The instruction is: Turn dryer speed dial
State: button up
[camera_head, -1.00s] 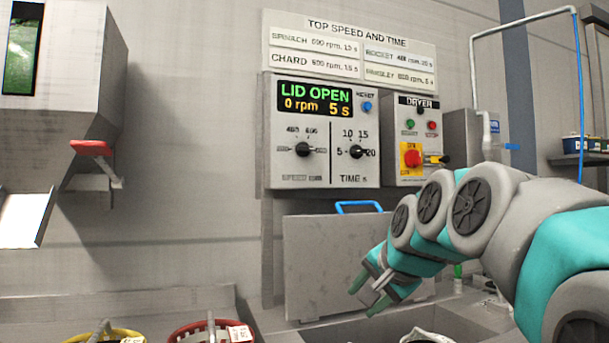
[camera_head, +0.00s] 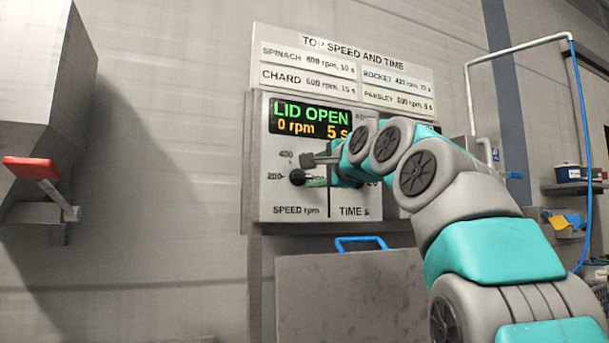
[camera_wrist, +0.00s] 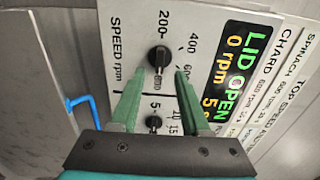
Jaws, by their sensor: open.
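The dryer speed dial (camera_head: 297,177) is a black knob on the panel's lower left, above the label SPEED rpm. It also shows in the wrist view (camera_wrist: 158,58), just beyond and between my fingertips. My gripper (camera_wrist: 158,74) is open, its two green fingers on either side of the line to the dial. I cannot tell whether they touch it. The head view shows my gripper (camera_head: 312,172) at the panel, partly covering the dial's right side. The time dial (camera_wrist: 154,122) lies behind the fingers' line, nearer the palm. The display (camera_head: 310,121) reads LID OPEN, 0 rpm, 5 s.
A speed and time chart (camera_head: 345,70) hangs above the panel. A grey lid with a blue handle (camera_head: 360,243) stands below it. A red-handled lever (camera_head: 33,168) is on the grey housing at left. My arm hides the panel's right part.

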aim_at(303, 176)
jog(key=p+x, duration=0.1)
jog(key=x, duration=0.3)
jog(key=shift+d+r, duration=0.1)
jog(key=shift+w+a, duration=0.35)
jog(key=shift+w, duration=0.25)
grip_shut()
